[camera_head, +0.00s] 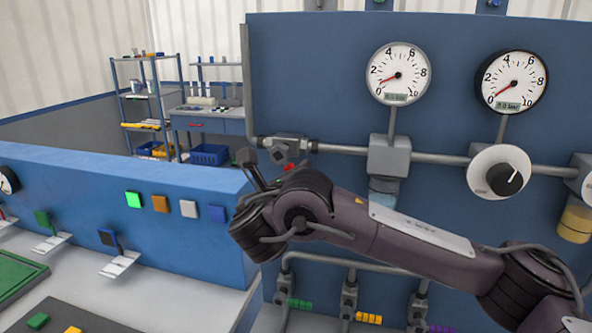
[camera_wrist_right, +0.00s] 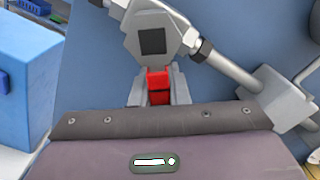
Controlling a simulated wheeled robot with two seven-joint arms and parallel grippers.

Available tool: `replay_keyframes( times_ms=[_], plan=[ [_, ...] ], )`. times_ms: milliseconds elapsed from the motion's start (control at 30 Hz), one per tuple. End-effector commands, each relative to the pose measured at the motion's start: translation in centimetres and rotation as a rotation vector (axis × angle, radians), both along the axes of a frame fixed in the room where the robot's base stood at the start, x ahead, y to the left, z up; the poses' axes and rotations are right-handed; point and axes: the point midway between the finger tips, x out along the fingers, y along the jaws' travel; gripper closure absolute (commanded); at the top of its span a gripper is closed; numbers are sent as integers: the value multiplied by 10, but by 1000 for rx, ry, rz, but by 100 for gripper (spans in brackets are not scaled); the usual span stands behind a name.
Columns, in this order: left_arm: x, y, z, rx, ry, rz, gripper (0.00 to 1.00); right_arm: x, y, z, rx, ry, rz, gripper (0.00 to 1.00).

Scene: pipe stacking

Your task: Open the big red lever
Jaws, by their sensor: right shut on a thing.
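The big red lever (camera_wrist_right: 158,80) hangs from a grey valve body (camera_wrist_right: 150,35) on the pipe in the right wrist view. My right gripper (camera_wrist_right: 159,92) has its two grey fingers on either side of the lever and is shut on it. In the head view only a small bit of the red lever (camera_head: 289,167) shows below the valve (camera_head: 288,147). My right arm comes in from the right and hides most of the lever and the fingers. My left gripper is not in view.
A grey pipe (camera_head: 343,149) runs right from the valve along a blue panel with two round gauges (camera_head: 398,74) and a dial knob (camera_head: 498,172). A blue console (camera_head: 120,195) with coloured buttons stands at the left, close to my right wrist. Shelves stand behind.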

Motion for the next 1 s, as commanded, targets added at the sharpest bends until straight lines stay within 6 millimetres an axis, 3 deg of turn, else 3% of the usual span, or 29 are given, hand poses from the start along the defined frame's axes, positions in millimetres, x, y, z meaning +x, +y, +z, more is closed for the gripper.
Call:
replay_keyframes(
  times_ms=[367,400,567,867,1000],
  plan=[
    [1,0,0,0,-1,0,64,0,0,1,-4,0,1,100],
    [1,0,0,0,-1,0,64,0,0,1,-4,0,1,84],
    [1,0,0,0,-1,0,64,0,0,1,-4,0,1,63],
    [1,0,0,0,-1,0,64,-2,1,0,-4,2,1,63],
    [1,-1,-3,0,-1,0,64,-15,7,-3,-2,4,5,63]
  ],
)
